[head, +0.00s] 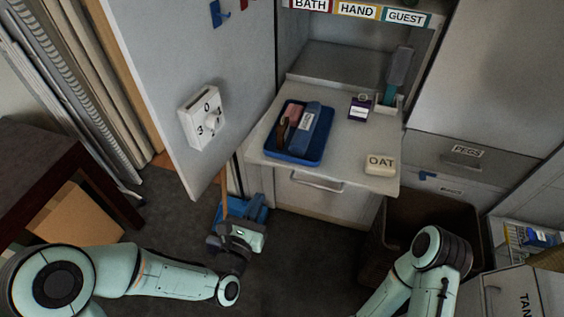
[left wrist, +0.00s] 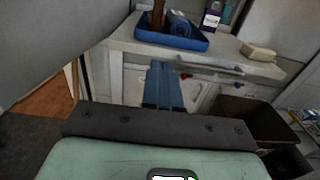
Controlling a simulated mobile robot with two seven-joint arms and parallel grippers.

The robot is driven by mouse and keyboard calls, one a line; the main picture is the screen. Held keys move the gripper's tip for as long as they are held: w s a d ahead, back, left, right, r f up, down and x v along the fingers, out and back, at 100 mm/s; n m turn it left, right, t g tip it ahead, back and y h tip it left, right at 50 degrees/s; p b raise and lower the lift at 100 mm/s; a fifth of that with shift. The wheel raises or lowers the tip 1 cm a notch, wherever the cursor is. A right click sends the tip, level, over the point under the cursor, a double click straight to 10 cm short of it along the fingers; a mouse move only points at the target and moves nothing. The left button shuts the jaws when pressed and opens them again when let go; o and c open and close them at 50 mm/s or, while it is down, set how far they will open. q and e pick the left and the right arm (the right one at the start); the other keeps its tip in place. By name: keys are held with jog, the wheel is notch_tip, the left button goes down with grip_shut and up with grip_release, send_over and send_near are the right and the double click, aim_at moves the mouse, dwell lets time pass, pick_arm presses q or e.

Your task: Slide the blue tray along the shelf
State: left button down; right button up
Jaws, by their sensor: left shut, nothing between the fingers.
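The blue tray (head: 292,158) lies on the pale pull-out shelf (head: 345,150), towards its left side. It holds a rolled blue item with a white label (head: 307,120), a pinkish item (head: 293,114) and a brown item (head: 281,134). The tray also shows at the top of the left wrist view (left wrist: 165,41). My left gripper (head: 252,212) is below and in front of the shelf's left part, apart from the tray. Its blue fingers (left wrist: 161,84) are together and empty in the left wrist view. My right arm shows at lower right, but its gripper is out of view.
An OAT soap block (head: 380,164) sits at the shelf's front right. A small dark purple-labelled container (head: 360,107) and a holder with an upright brush (head: 397,75) stand behind. A dark bin (head: 425,222) stands below right.

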pick_arm(q)
jog(key=p, duration=0.1)
send_near(283, 147)
jog(key=x, duration=0.3)
jog(key=shift+w+r, duration=0.1)
jog(key=shift+w, duration=0.1)
pick_arm(e)
jog(key=shift+s+r, duration=0.25)
jog(key=shift+r, duration=0.15)
pick_arm(q)
jog(key=shift+w, duration=0.1)
jog(key=b+x, duration=0.4)
jog(key=x, duration=0.2)
jog(key=shift+w+d, duration=0.15)
jog(key=shift+w, duration=0.3)
jog(key=shift+s, duration=0.3)
pick_arm(e)
jog(key=w+f, duration=0.3)
jog(key=shift+d+f, duration=0.1)
jog(key=shift+d, duration=0.15)
